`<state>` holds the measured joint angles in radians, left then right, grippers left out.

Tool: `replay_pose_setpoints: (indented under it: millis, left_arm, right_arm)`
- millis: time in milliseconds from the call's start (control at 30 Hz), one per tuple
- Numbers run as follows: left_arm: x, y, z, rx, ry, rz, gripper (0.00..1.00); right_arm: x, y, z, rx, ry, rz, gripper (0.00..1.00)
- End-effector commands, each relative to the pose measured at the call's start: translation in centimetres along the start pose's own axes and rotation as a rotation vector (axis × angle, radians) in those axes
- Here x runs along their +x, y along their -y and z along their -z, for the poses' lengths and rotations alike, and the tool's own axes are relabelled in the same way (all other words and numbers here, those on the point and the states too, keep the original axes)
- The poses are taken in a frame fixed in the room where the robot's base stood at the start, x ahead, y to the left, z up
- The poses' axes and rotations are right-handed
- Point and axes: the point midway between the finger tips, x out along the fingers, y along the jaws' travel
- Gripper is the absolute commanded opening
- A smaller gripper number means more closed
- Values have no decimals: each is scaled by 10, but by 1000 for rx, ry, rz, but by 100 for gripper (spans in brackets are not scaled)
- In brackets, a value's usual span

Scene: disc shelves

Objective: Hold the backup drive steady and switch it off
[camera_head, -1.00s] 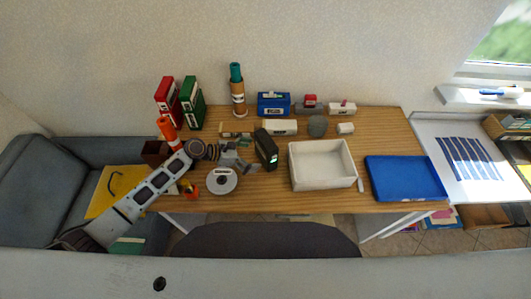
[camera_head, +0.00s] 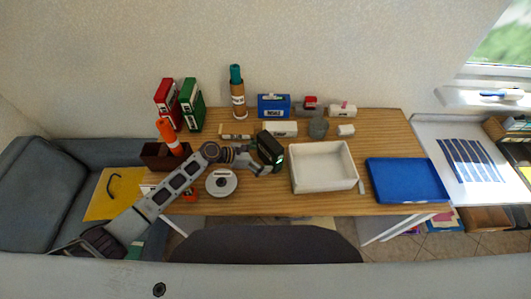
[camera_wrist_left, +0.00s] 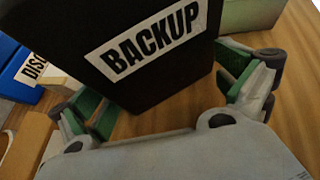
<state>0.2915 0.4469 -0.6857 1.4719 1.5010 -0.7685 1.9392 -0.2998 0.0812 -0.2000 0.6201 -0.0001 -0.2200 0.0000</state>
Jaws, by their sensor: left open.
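The backup drive (camera_head: 268,146) is a black upright box near the middle of the table, with a small green patch low on its near side. In the left wrist view the drive (camera_wrist_left: 150,60) fills the upper middle, its white BACKUP label facing up toward the camera. My left gripper (camera_head: 264,167) is open at the drive's near left side. In the wrist view its green-padded fingers (camera_wrist_left: 165,92) are on either side of the drive, with a gap visible at the left finger. I cannot tell if the right finger touches. The switch is not discernible. My right gripper is not in view.
A white bin (camera_head: 324,186) stands close right of the drive, with a blue tray (camera_head: 405,180) beyond. A blue disc box (camera_head: 274,105) and a white box (camera_head: 283,129) stand behind. A disc spindle (camera_head: 221,183) lies to the left, under my arm.

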Motion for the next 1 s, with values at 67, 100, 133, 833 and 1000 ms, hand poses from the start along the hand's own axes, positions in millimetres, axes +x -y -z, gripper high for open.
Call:
replay_pose_setpoints:
  millis: [67,100,133,833,1000]
  left_arm:
    - [0,1,0,0,0,1,99]
    - [0,1,0,0,0,1,94]
    - [0,1,0,0,0,1,90]
    - [0,1,0,-1,0,2,10]
    - [0,1,0,-1,0,1,0]
  right_arm:
    - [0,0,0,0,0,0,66]
    - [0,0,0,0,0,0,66]
    - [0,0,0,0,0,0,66]
    - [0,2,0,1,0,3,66]
    - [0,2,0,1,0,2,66]
